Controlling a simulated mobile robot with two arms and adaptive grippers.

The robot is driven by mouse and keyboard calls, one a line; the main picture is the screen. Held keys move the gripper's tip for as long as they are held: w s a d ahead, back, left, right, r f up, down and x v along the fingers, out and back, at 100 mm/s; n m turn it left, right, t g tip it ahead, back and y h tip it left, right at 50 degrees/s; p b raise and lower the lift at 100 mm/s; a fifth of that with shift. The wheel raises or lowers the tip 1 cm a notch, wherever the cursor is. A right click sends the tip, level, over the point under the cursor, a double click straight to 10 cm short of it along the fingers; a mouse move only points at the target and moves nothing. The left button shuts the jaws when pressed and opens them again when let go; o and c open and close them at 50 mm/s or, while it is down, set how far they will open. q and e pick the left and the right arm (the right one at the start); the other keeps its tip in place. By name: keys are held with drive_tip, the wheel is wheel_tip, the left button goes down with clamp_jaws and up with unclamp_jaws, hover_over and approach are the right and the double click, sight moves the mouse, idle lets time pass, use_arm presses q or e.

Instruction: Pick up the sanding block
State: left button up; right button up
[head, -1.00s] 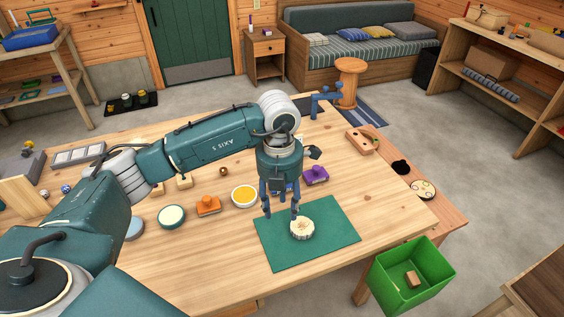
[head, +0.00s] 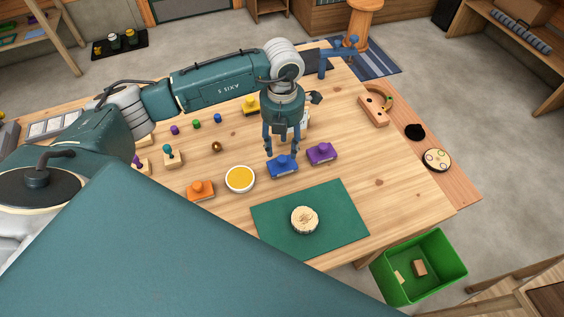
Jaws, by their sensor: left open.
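Several knobbed blocks sit on the wooden table: a blue block (head: 283,168), a purple block (head: 321,153), an orange block (head: 201,191) and a yellow block (head: 250,106). They look like sanding blocks, but I cannot tell which one the task means. My left gripper (head: 281,153) points down with its fingers apart, over the back of the blue block. Nothing shows between the fingers, and I cannot tell whether they touch the block. A pale object behind the gripper is partly hidden. My right gripper is not in view.
A green mat (head: 346,205) with a wood slice (head: 305,220) lies in front. A yellow-filled round dish (head: 240,179) stands left of the blue block. A green bin (head: 441,280) holding small blocks stands below the table's right edge. My own arm covers the lower left.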

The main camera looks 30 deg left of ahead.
sight(282, 158)
use_arm(q)
wheel_tip(282, 158, down, 5)
drive_tip(key=p, duration=0.2)
drive_tip(key=shift+p, duration=0.35)
drive_tip(key=shift+f, duration=0.25)
drive_tip(key=shift+w+f, duration=0.1)
drive_tip(key=shift+c, duration=1.3)
clamp_jaws()
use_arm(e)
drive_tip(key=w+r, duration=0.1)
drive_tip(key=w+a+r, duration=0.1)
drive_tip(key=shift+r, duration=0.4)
